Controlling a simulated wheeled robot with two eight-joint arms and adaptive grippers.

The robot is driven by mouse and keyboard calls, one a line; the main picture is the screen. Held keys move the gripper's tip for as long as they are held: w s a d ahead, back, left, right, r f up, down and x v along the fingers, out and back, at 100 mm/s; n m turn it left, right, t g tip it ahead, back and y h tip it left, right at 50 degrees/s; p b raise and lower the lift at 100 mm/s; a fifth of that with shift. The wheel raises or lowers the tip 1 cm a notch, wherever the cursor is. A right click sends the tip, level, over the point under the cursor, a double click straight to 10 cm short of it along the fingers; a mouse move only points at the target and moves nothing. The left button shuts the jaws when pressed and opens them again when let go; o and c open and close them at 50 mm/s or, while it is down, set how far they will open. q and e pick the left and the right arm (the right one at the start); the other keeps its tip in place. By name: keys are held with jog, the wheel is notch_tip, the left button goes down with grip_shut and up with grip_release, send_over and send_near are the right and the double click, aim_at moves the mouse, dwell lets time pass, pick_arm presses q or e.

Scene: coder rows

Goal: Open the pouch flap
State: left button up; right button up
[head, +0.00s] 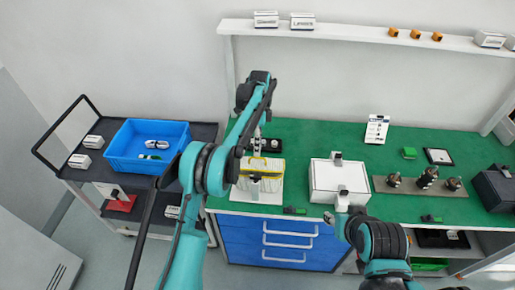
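A pale yellow and white pouch (268,174) stands on a white mat (243,198) on the green bench, left of the middle. Its flap looks closed, though the details are small and partly covered. My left arm rises high and bends down behind its own links. My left gripper (257,145) hangs at the pouch's upper back edge; its fingers are too small to read, and I cannot tell whether it touches. My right gripper (342,197) is low at the front of a white box (325,180), right of the pouch, and its fingers are unclear.
A blue bin (121,153) with small items stands on a dark cart at the left. Right of the white box are a holder with metal parts (427,178), a card (377,129) and a black container (492,187). A white shelf (350,32) runs above. Blue drawers (290,243) are below.

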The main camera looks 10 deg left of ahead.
pick_arm(q)
jog(key=v, duration=0.6)
jog(key=shift+r, duration=0.3)
jog(key=shift+c, duration=0.2)
